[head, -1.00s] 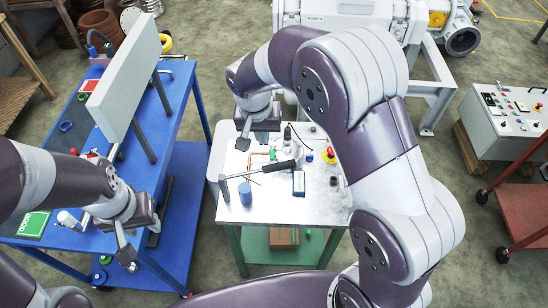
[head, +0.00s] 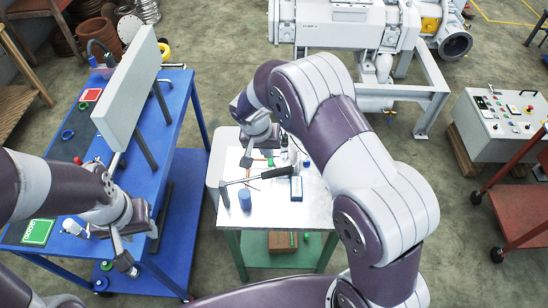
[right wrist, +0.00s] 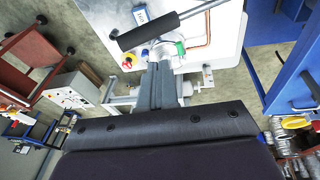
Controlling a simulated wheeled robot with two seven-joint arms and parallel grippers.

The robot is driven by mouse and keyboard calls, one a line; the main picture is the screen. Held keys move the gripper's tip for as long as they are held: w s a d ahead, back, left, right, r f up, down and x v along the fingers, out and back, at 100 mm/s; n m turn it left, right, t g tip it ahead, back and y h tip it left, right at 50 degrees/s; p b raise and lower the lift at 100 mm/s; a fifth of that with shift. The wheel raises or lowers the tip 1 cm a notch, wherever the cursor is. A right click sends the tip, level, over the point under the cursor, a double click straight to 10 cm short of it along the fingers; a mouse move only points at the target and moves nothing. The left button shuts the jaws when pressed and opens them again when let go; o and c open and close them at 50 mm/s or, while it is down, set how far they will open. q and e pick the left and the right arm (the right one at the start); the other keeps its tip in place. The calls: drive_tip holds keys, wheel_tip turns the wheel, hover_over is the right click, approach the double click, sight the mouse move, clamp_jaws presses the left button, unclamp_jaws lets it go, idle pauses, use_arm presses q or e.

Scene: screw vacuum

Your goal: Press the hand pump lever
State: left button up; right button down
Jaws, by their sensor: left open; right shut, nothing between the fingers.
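The hand pump lever (head: 277,171), a metal rod with a black grip, lies slanted above the small metal-topped table (head: 270,215). It also shows near the top of the right wrist view (right wrist: 150,32). My right gripper (head: 246,160) is shut and empty, just behind the lever in the head view. In the right wrist view its closed fingers (right wrist: 158,68) point toward the grip, with a gap in the picture; whether they touch cannot be told. The pump body is partly hidden by my right arm. My left gripper (head: 123,262) is open and empty by the blue bench's front corner.
A blue cylinder (head: 244,199) and a blue box (head: 296,188) stand on the small table near the lever. The blue bench (head: 150,145) at left carries an upright grey panel (head: 127,90). A control box (head: 497,115) stands at right.

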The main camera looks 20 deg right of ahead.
sight(276, 171)
drive_tip(key=f, duration=0.1)
drive_tip(key=f+p, duration=0.1)
drive_tip(key=d+f, duration=0.1)
drive_tip(key=shift+s+d+f+p, duration=0.1)
drive_tip(key=shift+s+f+p, duration=0.25)
drive_tip(key=shift+f, duration=0.05)
drive_tip(key=shift+s+d+f, duration=0.15)
drive_tip(key=shift+s+f, duration=0.05)
drive_tip(key=shift+f, duration=0.45)
drive_tip(key=shift+s+d+f, duration=0.1)
drive_tip(key=shift+d+f, duration=0.25)
drive_tip(key=shift+f, duration=0.2)
drive_tip(key=s+d+f+y+b, duration=0.1)
drive_tip(key=d+f+b, duration=0.2)
drive_tip(key=f+b, duration=0.6)
drive_tip(key=b, duration=0.3)
drive_tip(key=shift+s+d+f, duration=0.15)
drive_tip(key=shift+s+f, duration=0.05)
drive_tip(key=shift+f, duration=0.15)
